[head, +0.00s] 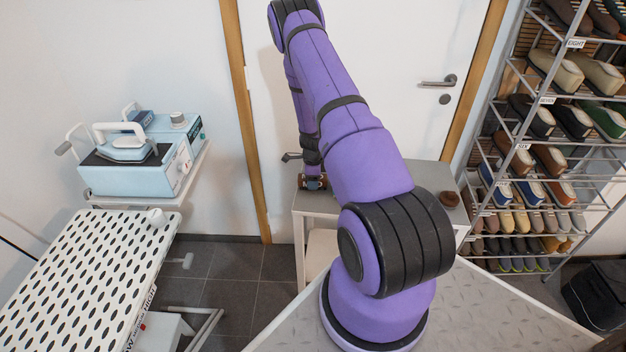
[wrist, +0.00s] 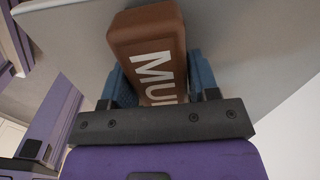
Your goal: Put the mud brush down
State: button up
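The mud brush (wrist: 150,30) is a brown block with white letters reading "MU", the rest cut off from sight. In the wrist view it sits between the two blue fingers of my gripper (wrist: 160,72), which is shut on it. Its bristles are not visible. In the head view my gripper (head: 313,183) is small and mostly hidden behind my arm, at the left end of the grey table (head: 425,176). A grey surface lies behind the brush in the wrist view. I cannot tell whether the brush touches it.
A small round brown object (head: 450,199) sits on the table's right side. A shoe rack (head: 497,165) with labelled shelves stands at the right. A perforated ironing board (head: 85,270) and a pale blue steam iron unit (head: 140,165) are at the left. A white door (head: 400,60) is behind.

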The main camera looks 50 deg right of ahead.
jog(key=shift+o, duration=1.4)
notch_tip(320, 180, up, 12)
jog(key=r, duration=0.1)
jog(key=w+a+r+n+t+y, duration=0.1)
jog(key=a+r+n, duration=0.2)
jog(key=a+r, duration=0.35)
jog(key=w+a+r+n+t, duration=0.1)
jog(key=w+a+r+n, duration=0.2)
jog(key=r, duration=0.7)
jog(key=s+a+r+n, duration=0.3)
jog(key=a+r+n, duration=0.1)
jog(key=a+r, duration=0.25)
jog(key=s+a+r+n, duration=0.3)
jog(key=a+r, duration=0.3)
jog(key=r, duration=0.2)
jog(key=s+a+r+n+t, duration=0.1)
jog(key=s+a+r+n, duration=0.3)
jog(key=s, duration=0.4)
jog(key=s+a+r+n+t, duration=0.1)
jog(key=s+a+r+n, duration=0.3)
jog(key=s+a+n, duration=0.1)
jog(key=s+a+r+n+t, duration=0.1)
jog(key=s+a+r+n, duration=0.2)
jog(key=s+n, duration=0.3)
jog(key=s+a, duration=0.1)
jog(key=s, duration=0.3)
jog(key=shift+s+a+r+h, duration=0.15)
jog(key=shift+s+r+h, duration=0.2)
jog(key=shift+r+h, duration=0.05)
jog(key=shift+o, duration=0.4)
